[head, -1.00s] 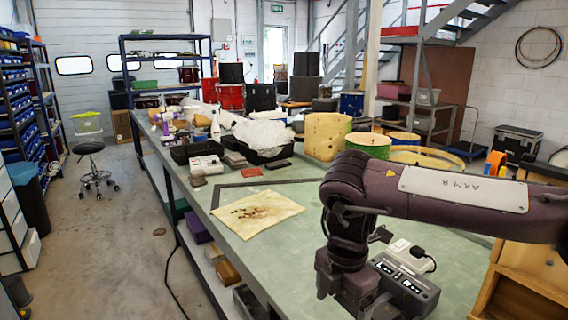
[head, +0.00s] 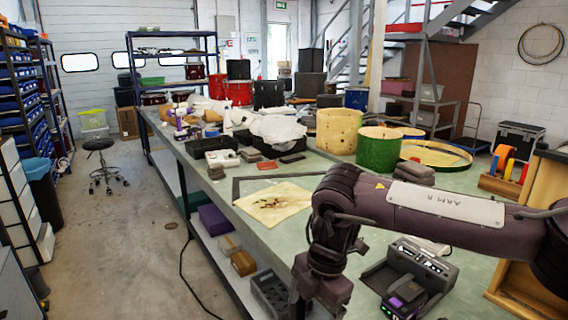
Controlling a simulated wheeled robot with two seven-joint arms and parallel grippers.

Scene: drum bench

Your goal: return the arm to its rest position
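My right arm (head: 440,203) comes in from the right, bent at the elbow, above the near right part of the bench (head: 290,220). Its lower links hang down at the bench's front edge. The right gripper is out of the picture below. My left arm and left gripper are not in view.
A black device (head: 408,277) sits right under my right arm. A stained cloth (head: 273,203) lies left of it. Drum shells (head: 378,150) and a black tray (head: 205,146) stand farther back. A wooden cabinet (head: 535,235) is close on the right.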

